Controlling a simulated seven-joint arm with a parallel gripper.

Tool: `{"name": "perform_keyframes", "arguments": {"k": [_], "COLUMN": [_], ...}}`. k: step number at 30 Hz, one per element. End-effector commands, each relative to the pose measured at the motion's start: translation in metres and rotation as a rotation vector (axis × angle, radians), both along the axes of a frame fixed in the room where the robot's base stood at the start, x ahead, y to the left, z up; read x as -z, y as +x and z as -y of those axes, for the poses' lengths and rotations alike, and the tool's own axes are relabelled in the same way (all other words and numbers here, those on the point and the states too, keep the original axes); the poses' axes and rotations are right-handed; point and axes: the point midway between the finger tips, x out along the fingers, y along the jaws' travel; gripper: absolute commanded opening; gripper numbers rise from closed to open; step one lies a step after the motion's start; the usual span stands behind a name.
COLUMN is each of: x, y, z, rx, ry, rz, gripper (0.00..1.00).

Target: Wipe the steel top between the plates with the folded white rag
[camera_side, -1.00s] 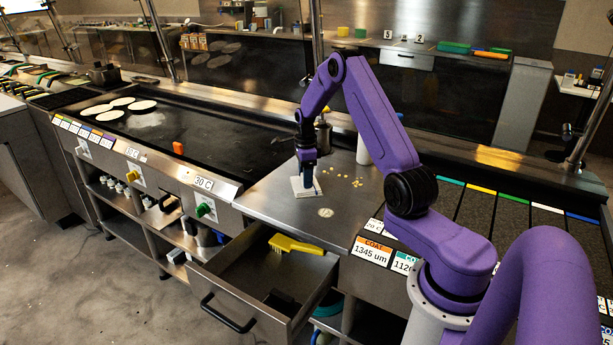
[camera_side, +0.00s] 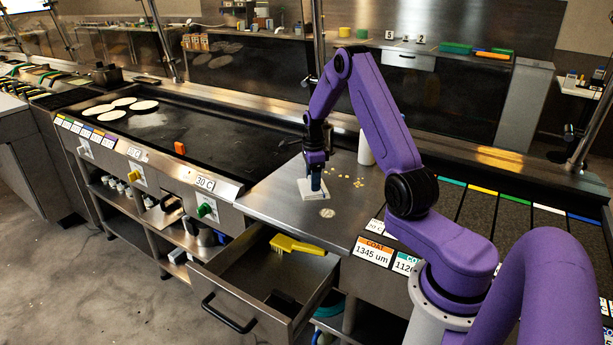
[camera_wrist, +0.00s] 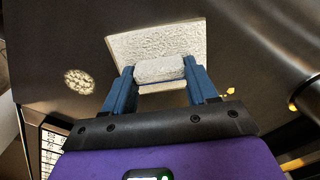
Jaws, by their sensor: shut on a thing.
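The folded white rag (camera_side: 313,194) lies flat on the steel top (camera_side: 272,205) between the black griddle and the dark panelled plate on the right. My gripper (camera_side: 316,186) points down and is shut on the rag's raised middle part. In the wrist view the rag (camera_wrist: 190,42) shows its wide base, with its raised grip held between the two blue fingers (camera_wrist: 160,75). Small yellow crumbs (camera_side: 360,183) lie to the right of the rag. A pale round spot (camera_side: 327,213) lies in front of it and also shows in the wrist view (camera_wrist: 79,81).
An open drawer (camera_side: 262,277) with a yellow brush (camera_side: 297,245) juts out below the steel top. An orange block (camera_side: 180,148) stands on the griddle (camera_side: 215,140), with several tortillas (camera_side: 143,105) at its far left. A white cylinder (camera_side: 366,148) stands behind the crumbs.

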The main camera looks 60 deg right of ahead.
Motion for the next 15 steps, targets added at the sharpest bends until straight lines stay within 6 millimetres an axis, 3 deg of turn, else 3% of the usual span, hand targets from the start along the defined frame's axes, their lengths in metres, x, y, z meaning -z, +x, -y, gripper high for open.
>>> {"name": "perform_keyframes", "arguments": {"k": [4, 15], "x": [0.001, 0.0006], "y": [-0.0137, -0.016], "z": [-0.0003, -0.0006], "rx": [0.001, 0.001], "ry": [0.004, 0.004], "rz": [-0.007, -0.007], "gripper": [0.23, 0.23]}}
